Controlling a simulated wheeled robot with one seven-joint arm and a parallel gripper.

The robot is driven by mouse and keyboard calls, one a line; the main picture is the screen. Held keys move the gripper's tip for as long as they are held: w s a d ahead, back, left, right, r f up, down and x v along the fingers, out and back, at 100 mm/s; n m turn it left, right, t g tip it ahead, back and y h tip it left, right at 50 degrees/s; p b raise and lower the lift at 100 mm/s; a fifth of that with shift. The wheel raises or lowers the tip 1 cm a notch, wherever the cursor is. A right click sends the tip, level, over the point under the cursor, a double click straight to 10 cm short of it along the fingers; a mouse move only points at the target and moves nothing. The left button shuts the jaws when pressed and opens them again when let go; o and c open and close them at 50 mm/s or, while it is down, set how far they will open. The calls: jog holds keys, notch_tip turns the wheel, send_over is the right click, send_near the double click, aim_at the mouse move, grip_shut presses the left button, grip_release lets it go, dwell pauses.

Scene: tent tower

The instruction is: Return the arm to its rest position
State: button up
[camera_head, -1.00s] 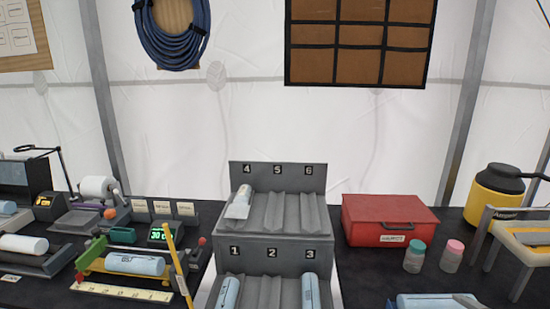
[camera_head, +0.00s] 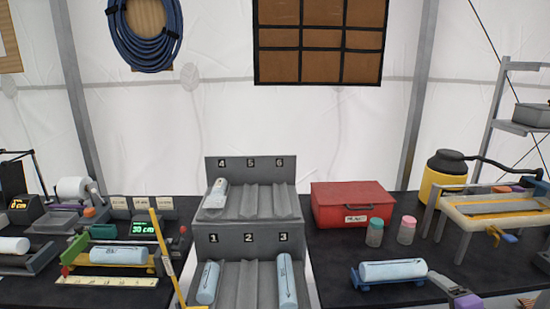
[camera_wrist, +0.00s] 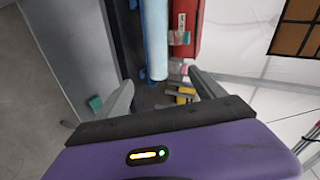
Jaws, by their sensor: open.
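My gripper (camera_wrist: 163,82) is open and empty, with its two grey fingers spread ahead of its purple body in the wrist view. Its purple and grey end also shows at the lower right of the head view (camera_head: 459,294). A pale blue cylinder (camera_head: 393,270) lies on a blue cradle (camera_head: 365,283) on the right table, just left of my gripper. In the wrist view the cylinder (camera_wrist: 155,40) shows beyond the fingers, and neither finger closes on it. Most of my arm is out of view.
A red box (camera_head: 352,204) and two small jars (camera_head: 375,233) stand behind the cylinder. A yellow-framed bench (camera_head: 495,207) and a yellow canister (camera_head: 445,180) are at right. A numbered grey rack (camera_head: 250,238) holding cylinders stands in the middle. A cluttered bench is at left.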

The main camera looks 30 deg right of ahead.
jog(key=s+a+r+n+t, duration=0.1)
jog(key=a+r+n+t, duration=0.1)
jog(key=a+n, duration=0.75)
jog(key=s+a+r+n+t, duration=0.1)
jog(key=s+a+n+t, duration=0.15)
jog(key=a+n, duration=0.7)
jog(key=s+a+f+n+y, duration=0.1)
jog(key=s+a+y, duration=0.3)
jog(key=a, duration=0.6)
jog(key=s+a+f+n+y, duration=0.1)
jog(key=s+a+n+y, duration=0.1)
jog(key=s+a, duration=0.5)
jog(key=a+y, duration=0.1)
jog(key=a, duration=0.3)
jog(key=shift+s+a+f+n+y, duration=0.15)
jog(key=shift+s+a+n+y, duration=0.05)
jog(key=shift+s+n+y, duration=0.2)
jog(key=shift+g, duration=0.25)
